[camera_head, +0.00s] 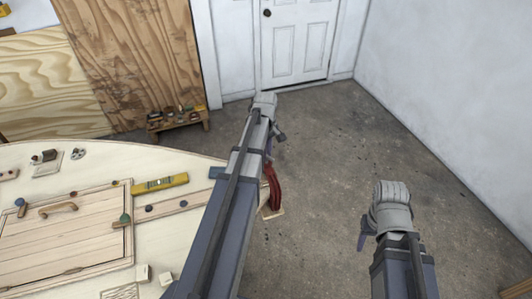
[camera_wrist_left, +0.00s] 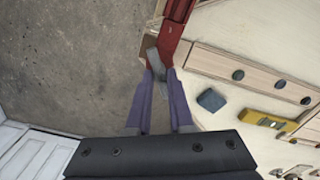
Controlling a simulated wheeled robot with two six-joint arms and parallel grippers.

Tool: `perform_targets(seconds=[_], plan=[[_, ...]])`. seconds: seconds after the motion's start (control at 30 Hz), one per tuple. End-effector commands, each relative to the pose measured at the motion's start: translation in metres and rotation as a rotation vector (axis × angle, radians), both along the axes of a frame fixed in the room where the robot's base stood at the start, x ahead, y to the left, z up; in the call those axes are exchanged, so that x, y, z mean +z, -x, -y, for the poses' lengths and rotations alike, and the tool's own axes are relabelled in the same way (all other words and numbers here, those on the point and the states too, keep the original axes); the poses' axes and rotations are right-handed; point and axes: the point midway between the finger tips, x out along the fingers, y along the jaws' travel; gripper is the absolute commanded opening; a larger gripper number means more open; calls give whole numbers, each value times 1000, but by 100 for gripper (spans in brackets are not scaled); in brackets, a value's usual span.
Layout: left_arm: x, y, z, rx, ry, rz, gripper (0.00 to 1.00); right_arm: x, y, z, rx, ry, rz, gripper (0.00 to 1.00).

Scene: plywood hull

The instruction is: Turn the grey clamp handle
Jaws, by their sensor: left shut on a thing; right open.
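A red clamp (camera_head: 273,187) sits at the right edge of the pale plywood hull, partly hidden behind my left arm. It also shows at the top of the left wrist view (camera_wrist_left: 172,35). Its grey handle (camera_wrist_left: 153,56) lies between the purple fingertips of my left gripper (camera_wrist_left: 157,76), which is shut on it. In the head view the left gripper (camera_head: 268,150) is mostly hidden by its own arm, just beyond the clamp. My right gripper (camera_head: 364,236) is open over the bare floor at the right, away from the hull; its fingers show only in part.
The plywood hull (camera_head: 70,158) carries a framed hatch (camera_head: 62,235) with a wooden handle, a yellow level (camera_head: 160,183), a wooden strip with dark knobs, and a blue block (camera_wrist_left: 211,100). A low bench (camera_head: 178,122) with small items stands behind. The concrete floor at right is clear.

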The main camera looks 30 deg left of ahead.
Motion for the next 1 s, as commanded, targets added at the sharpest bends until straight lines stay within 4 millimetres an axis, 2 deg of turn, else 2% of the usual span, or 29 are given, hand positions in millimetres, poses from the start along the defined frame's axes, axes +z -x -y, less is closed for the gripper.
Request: perform_targets(seconds=[0.2, 0.5, 0.53, 0.8, 1.0], plan=[[0, 0, -1, -121, -5, -4, 0, 0, 0, 0, 0, 0, 0, 52], [0, 0, -1, -129, -4, -3, 0, 0, 0, 0, 0, 0, 0, 52], [0, 0, -1, -129, -4, -3, 21, 0, 0, 0, 0, 0, 0, 52], [0, 0, -1, -127, -3, -3, 51, 0, 0, 0, 0, 0, 0, 52], [0, 0, 0, -127, -3, -3, 53, 0, 0, 0, 0, 0, 0, 52]])
